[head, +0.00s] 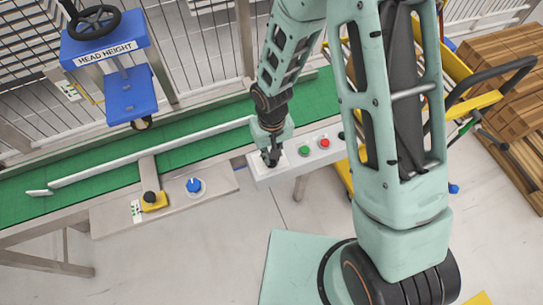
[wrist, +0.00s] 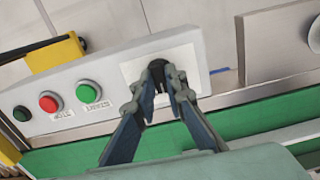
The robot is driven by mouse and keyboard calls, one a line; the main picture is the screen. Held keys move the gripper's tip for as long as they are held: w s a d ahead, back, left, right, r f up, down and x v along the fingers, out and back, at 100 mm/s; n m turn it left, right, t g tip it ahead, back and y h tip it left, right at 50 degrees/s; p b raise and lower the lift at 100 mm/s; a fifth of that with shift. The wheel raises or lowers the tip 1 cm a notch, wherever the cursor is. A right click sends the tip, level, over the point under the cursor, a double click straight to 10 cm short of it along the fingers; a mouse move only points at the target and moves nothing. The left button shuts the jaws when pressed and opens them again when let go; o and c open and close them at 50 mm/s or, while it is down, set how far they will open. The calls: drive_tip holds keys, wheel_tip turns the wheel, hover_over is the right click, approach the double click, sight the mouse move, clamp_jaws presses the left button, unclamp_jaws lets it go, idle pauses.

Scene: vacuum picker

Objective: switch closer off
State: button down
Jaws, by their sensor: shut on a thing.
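A long white control box (head: 285,172) stands at the front of the green conveyor, and also shows in the wrist view (wrist: 205,62). On a light square plate (wrist: 133,69) at one end of it is a dark switch knob (wrist: 157,68). My gripper (wrist: 164,84) is shut on this knob, one finger on each side, and mostly hides it. In the head view my gripper (head: 271,157) reaches down to the left end of the box, and the knob cannot be told apart from the fingers. The switch's setting cannot be read.
A green START button (wrist: 88,92), a red STOP button (wrist: 50,101) and a black knob (wrist: 22,113) share the box. A beige panel (head: 170,212) to the left carries a blue knob (head: 194,185) and a yellow box with a black button (head: 153,200). The conveyor (head: 95,165) runs behind.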

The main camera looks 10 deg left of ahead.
drive_tip(key=shift+n+b, duration=0.4)
drive_tip(key=shift+n, duration=1.9)
drive_tip(key=c, duration=2)
unclamp_jaws()
drive_tip(key=shift+o, duration=0.2)
wheel_tip(320, 180, up, 12)
